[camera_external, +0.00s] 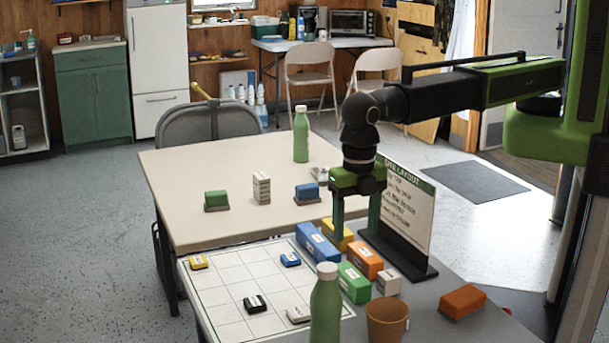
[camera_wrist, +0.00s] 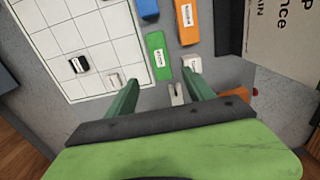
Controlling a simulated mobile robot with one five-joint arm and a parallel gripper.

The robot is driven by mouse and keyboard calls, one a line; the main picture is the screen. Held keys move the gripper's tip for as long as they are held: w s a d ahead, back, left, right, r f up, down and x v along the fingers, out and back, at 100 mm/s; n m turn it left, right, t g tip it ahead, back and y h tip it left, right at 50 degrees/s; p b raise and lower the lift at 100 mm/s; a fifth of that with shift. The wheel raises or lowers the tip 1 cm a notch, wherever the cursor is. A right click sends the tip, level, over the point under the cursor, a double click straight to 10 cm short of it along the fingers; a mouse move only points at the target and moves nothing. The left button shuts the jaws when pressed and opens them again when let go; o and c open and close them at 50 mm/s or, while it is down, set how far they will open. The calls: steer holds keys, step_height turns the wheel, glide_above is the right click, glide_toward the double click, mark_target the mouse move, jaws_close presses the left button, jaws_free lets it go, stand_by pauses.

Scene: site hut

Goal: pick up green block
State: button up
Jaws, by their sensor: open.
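A green block (camera_external: 354,283) with a white label lies on the grey table beside the grid board, between the blue and orange blocks and the near bottle. In the wrist view the green block (camera_wrist: 158,57) lies just beyond my fingertips. My gripper (camera_external: 356,234) is open, pointing down above the block group, with nothing held. In the wrist view its two green fingers (camera_wrist: 160,78) are spread apart. A smaller green block (camera_external: 216,198) sits on a dark stand on the beige table.
Close around are a blue block (camera_external: 317,243), orange block (camera_external: 366,262), white block (camera_external: 388,283), green bottle (camera_external: 325,310) and brown pot (camera_external: 386,319). A sign (camera_external: 402,208) stands upright right of my gripper. The grid board (camera_external: 235,277) holds several small blocks.

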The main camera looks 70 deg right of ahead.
mark_target(352, 273)
step_height(352, 273, down, 8)
steer(key=b, duration=0.6)
steer(key=shift+f, duration=0.1)
steer(key=f+b, duration=0.5)
steer(key=shift+w+d, duration=0.25)
steer(key=shift+d, duration=0.05)
steer(key=shift+r, duration=0.15)
jaws_close()
